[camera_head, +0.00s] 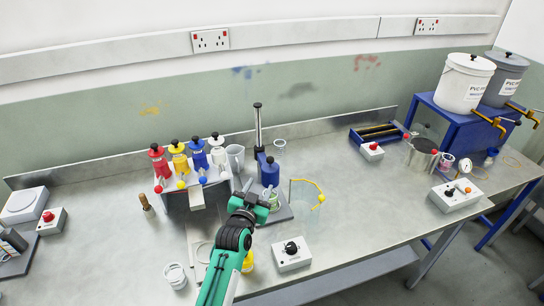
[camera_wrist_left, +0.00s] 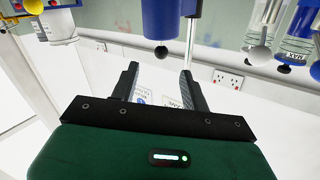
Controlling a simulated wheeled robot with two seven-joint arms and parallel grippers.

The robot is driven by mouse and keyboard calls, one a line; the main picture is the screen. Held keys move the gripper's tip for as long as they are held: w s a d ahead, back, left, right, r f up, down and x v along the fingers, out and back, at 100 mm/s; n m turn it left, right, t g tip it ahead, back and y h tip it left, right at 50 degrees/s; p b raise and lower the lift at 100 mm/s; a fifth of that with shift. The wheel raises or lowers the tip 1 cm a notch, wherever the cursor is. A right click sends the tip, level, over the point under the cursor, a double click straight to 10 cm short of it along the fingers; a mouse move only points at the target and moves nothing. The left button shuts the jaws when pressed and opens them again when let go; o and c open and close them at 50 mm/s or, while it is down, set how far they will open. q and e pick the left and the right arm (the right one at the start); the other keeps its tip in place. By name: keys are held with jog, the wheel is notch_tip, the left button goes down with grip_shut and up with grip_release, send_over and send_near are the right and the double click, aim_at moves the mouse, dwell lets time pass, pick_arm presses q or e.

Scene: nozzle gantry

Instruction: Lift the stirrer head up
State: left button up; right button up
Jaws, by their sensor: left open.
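The stirrer stands mid-bench in the head view. Its blue stirrer head (camera_head: 269,174) has a black knob on top and sits beside an upright post (camera_head: 258,130), above a small beaker. My left gripper (camera_head: 263,200) is just in front of the stirrer head and partly covers the stirrer's lower part. In the left wrist view, which looks upside down, the blue stirrer head (camera_wrist_left: 163,18) and its black knob lie beyond the open fingertips (camera_wrist_left: 159,70). Nothing is between the fingers. My right gripper is not in view.
A rack with coloured bottles (camera_head: 190,165) stands left of the stirrer. Bare bench (camera_head: 375,215) lies further right.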

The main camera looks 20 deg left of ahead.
aim_at(269, 163)
pick_arm(q)
jog(key=w+b, duration=0.2)
jog(key=w, duration=0.2)
jog(key=w+b, duration=0.2)
jog(key=w, duration=0.2)
jog(key=w+b, duration=0.3)
jog(key=w, duration=0.2)
jog(key=shift+r, duration=0.3)
jog(key=shift+w+r+b, duration=0.15)
jog(key=shift+w+b, duration=0.15)
jog(key=shift+w, duration=0.4)
grip_shut()
